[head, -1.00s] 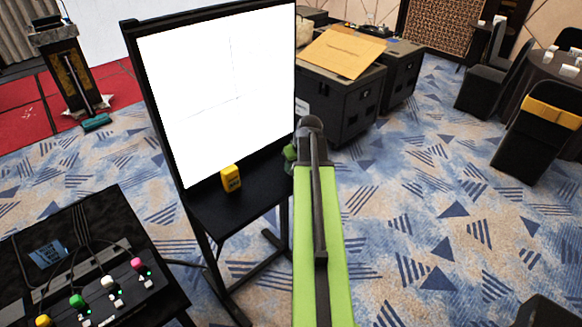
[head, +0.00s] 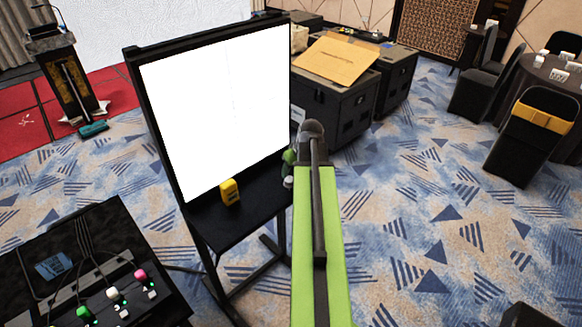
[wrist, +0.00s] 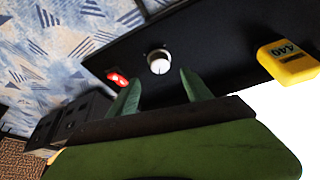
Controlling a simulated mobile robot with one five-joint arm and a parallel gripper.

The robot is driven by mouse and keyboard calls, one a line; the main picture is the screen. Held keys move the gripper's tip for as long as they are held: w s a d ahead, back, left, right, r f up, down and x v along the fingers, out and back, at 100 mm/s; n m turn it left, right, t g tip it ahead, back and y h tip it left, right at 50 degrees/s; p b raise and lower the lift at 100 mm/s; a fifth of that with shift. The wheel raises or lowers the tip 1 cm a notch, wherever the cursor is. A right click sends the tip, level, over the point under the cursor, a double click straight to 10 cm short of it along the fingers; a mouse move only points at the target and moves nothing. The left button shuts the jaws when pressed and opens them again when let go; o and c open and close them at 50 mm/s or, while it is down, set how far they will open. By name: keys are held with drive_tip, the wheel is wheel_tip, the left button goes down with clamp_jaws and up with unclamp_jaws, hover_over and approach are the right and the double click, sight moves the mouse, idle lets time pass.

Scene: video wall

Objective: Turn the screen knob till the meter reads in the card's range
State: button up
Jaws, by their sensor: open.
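A white round knob (wrist: 159,62) with a dark pointer mark is on the black shelf below the screen, in the wrist view. A yellow meter (head: 230,191) stands on that shelf; in the wrist view it (wrist: 291,64) shows digits, seemingly 440, tilted. The screen (head: 225,110) is blank white in the head view. My gripper (wrist: 161,88) is open and empty, its two green fingers pointing toward the knob, one each side below it, apart from it. In the head view its tip (head: 290,157) is at the shelf's right end, mostly hidden by my arm.
A glowing red switch (wrist: 118,78) is beside the knob. A console (head: 75,255) at lower left bears coloured knobs and a blue card (head: 54,266), its writing unreadable. Black cases (head: 345,100) stand behind my arm.

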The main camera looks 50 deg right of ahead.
drive_tip(key=p+v, duration=0.7)
drive_tip(key=v, duration=0.3)
drive_tip(key=shift+r+p, duration=0.15)
drive_tip(key=shift+p, duration=0.25)
drive_tip(key=shift+a, duration=0.15)
drive_tip(key=w+a+f+b, duration=0.3)
drive_tip(key=a, duration=0.5)
drive_tip(key=w+a+f+n+g+y+b, duration=0.1)
drive_tip(key=w+a+f+b, duration=0.2)
drive_tip(key=a, duration=0.5)
drive_tip(key=w+a+f+n+g+b, duration=0.1)
drive_tip(key=w+a+f+b, duration=0.2)
drive_tip(key=a, duration=0.5)
drive_tip(key=shift+w+a+f+y, duration=0.1)
drive_tip(key=shift+w+f+y, duration=0.1)
drive_tip(key=shift+f, duration=0.25)
drive_tip(key=shift+w+a+f+y, duration=0.15)
drive_tip(key=shift+w+f, duration=0.1)
drive_tip(key=shift+f, duration=0.2)
drive_tip(key=a+f+g+b, duration=0.1)
drive_tip(key=a+f+b, duration=0.2)
drive_tip(key=a, duration=0.7)
drive_tip(key=s+a+f+n+g+b, duration=0.1)
drive_tip(key=a+f+b, duration=0.2)
drive_tip(key=a, duration=0.8)
drive_tip(key=shift+s+a, duration=0.15)
drive_tip(key=shift+a, duration=0.1)
